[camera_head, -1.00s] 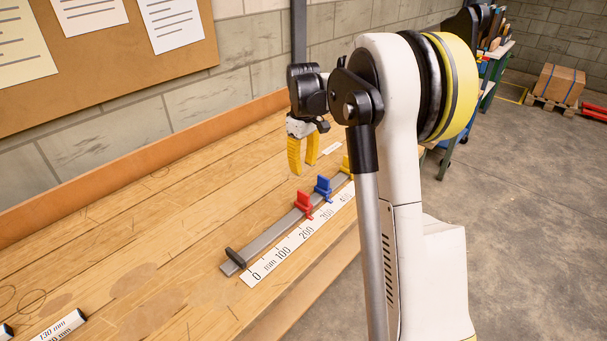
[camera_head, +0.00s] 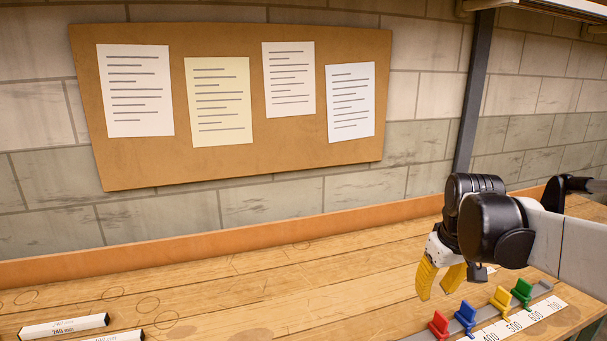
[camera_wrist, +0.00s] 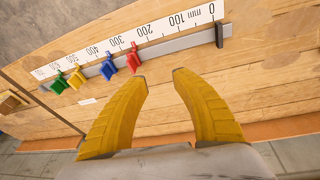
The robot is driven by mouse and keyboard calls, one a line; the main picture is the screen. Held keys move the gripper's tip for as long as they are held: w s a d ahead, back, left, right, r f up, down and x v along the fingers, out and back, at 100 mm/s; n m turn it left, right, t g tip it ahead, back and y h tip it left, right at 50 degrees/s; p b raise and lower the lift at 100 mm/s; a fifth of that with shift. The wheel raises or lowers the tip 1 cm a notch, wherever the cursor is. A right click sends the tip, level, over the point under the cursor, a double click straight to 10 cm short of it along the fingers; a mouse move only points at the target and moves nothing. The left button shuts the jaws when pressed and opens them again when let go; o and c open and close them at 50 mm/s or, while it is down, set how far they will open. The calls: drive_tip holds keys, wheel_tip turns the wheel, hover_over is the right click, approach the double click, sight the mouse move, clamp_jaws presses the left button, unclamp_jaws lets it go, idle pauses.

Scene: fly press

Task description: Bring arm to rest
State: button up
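The fingers look clear of the bench and the sliders.
A grey rail (camera_wrist: 180,46) with a white scale (camera_wrist: 165,27) carries a red slider (camera_head: 439,325), blue slider (camera_head: 466,316), yellow slider (camera_head: 502,299) and green slider (camera_head: 522,291). Labelled bars (camera_head: 64,326) lie at left. A corkboard (camera_head: 230,165) hangs behind. The bench middle is clear.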

drive_tip(key=s+a+f+m+t, duration=0.1)
drive_tip(key=s+a, duration=0.3)
drive_tip(key=s, duration=0.4)
drive_tip(key=s+a+f+m+t, duration=0.1)
drive_tip(key=s+a+f+t, duration=0.1)
drive_tip(key=s+a, duration=0.3)
drive_tip(key=s+t, duration=0.1)
drive_tip(key=s, duration=0.2)
drive_tip(key=shift+s+y, duration=0.15)
drive_tip(key=shift+y, duration=0.15)
idle(2.5)
